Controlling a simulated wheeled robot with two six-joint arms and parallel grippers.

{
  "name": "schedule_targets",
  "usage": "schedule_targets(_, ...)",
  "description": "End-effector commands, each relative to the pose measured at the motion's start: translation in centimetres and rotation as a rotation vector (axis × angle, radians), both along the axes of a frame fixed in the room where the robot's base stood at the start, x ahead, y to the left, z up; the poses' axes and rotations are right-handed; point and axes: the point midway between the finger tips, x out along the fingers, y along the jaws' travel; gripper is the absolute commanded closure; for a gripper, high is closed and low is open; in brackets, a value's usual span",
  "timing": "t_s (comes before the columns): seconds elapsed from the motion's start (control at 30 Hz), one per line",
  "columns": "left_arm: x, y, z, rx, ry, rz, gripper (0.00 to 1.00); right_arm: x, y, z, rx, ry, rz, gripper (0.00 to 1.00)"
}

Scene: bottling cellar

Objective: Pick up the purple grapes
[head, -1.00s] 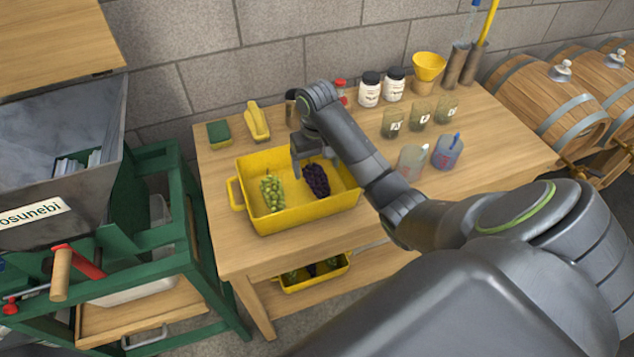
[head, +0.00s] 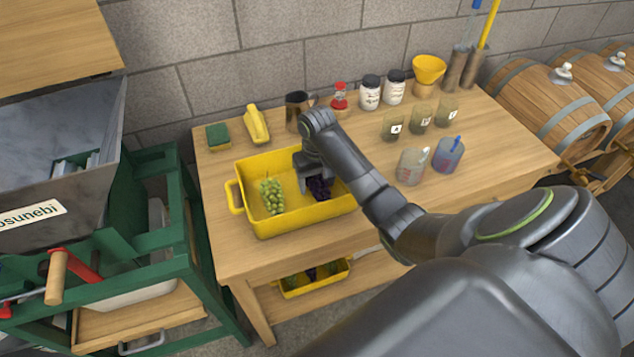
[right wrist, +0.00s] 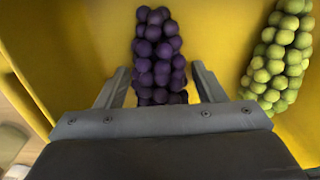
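The purple grapes (head: 319,187) lie in the yellow crate (head: 290,222) on the wooden table, partly hidden by my right gripper. In the right wrist view the bunch (right wrist: 157,55) lies between the two fingers of my right gripper (right wrist: 158,88), with a gap visible at each side. My right gripper (head: 307,184) is open and low inside the crate, over the grapes. Green grapes (head: 272,196) lie to the left in the crate and show at the right of the wrist view (right wrist: 280,52). My left gripper is not in view.
Behind the crate stand a sponge (head: 218,136), a yellow brush (head: 256,124), a dark metal jug (head: 297,108) and white jars (head: 370,92). Labelled cups (head: 393,125) and measuring beakers (head: 411,166) stand to the right. A second yellow crate (head: 314,280) is on the shelf below.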

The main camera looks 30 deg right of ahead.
Motion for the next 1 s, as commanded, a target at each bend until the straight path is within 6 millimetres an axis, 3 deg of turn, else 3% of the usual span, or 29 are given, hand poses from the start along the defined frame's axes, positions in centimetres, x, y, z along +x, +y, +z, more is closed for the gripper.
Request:
schedule_targets(0.03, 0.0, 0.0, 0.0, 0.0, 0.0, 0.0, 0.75, 0.0, 0.0, 0.0, 0.0, 0.0, 0.0, 0.44)
schedule_targets(0.13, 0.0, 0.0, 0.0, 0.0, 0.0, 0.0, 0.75, 0.0, 0.0, 0.0, 0.0, 0.0, 0.0, 0.56)
schedule_targets(0.47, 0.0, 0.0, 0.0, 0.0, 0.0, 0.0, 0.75, 0.1, 0.0, 0.5, -0.001, -0.004, 0.0, 0.56)
schedule_targets(0.57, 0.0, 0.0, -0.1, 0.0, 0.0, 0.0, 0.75, 0.2, -0.1, 1.8, -0.001, -0.005, 0.0, 0.56)
schedule_targets(0.73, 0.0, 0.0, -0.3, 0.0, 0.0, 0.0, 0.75, 0.2, -0.1, 5.6, -0.003, -0.01, 0.001, 0.56)
schedule_targets(0.8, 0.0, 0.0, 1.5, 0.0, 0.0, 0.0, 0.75, 0.0, 0.0, 7.0, 0.0, -0.001, -0.001, 0.56)
schedule_targets(1.0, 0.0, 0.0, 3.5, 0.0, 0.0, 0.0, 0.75, 0.0, 0.0, 9.1, 0.0, 0.0, -0.001, 0.56)
